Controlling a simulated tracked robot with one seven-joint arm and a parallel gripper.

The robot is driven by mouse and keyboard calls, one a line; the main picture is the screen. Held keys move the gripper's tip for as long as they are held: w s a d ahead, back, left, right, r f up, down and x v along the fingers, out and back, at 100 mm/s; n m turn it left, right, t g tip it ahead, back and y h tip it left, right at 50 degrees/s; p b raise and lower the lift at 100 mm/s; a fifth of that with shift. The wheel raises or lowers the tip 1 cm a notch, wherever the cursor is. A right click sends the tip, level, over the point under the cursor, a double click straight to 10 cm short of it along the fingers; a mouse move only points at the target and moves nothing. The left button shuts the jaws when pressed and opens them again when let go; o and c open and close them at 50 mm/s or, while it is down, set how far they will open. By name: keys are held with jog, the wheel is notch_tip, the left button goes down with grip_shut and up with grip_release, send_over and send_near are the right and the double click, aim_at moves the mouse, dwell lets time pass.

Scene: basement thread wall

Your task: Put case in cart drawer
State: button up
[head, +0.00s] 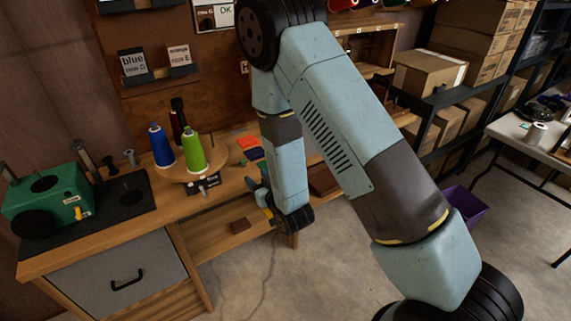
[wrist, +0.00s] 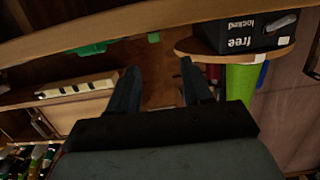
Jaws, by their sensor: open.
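I cannot make out for sure which thing is the case. In the head view my arm reaches down to the bench's front edge and mostly hides the gripper.
A round wooden turntable (head: 173,173) holds blue, green and dark thread spools; its free/locked box (wrist: 243,32) shows upside down in the wrist view. A green machine (head: 52,200) stands at left. A purple bin (head: 464,208), shelves with boxes (head: 430,72) and a table are at right.

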jog(key=w+d+r+m+g+h, duration=0.1)
jog(key=w+d+r+h, duration=0.1)
jog(key=w+d+r, duration=0.3)
jog(key=w+d+r+m+h, duration=0.1)
jog(key=d+r, duration=0.2)
jog(key=r, duration=0.4)
jog(key=s+d+r+m+g+h, duration=0.1)
jog(key=s+d+r+g+h, duration=0.1)
jog(key=s+d+r, duration=0.4)
jog(key=s+d+r+m+g+h, duration=0.2)
jog(key=s+d+r, duration=0.5)
jog(key=d+r, duration=0.5)
jog(key=shift+s+d+h, duration=0.15)
jog(key=shift+d+h, duration=0.05)
jog(key=shift+h, duration=0.1)
jog(key=shift+o, duration=0.4)
jog(key=s+d+r+g, duration=0.1)
jog(key=s+d+r, duration=0.1)
jog(key=s, duration=0.6)
jog(key=s+d+r+m+g+h, duration=0.1)
jog(key=s+d+r, duration=0.2)
jog(key=s+d, duration=0.2)
jog(key=s, duration=0.3)
jog(key=shift+s+m+g, duration=0.25)
jog(key=shift+m+g, duration=0.05)
jog(key=shift+o, duration=0.4)
jog(key=shift+s+d, duration=0.15)
jog(key=shift+s, duration=0.05)
jog(key=shift+c, duration=1.4)
jog(key=shift+d, duration=0.15)
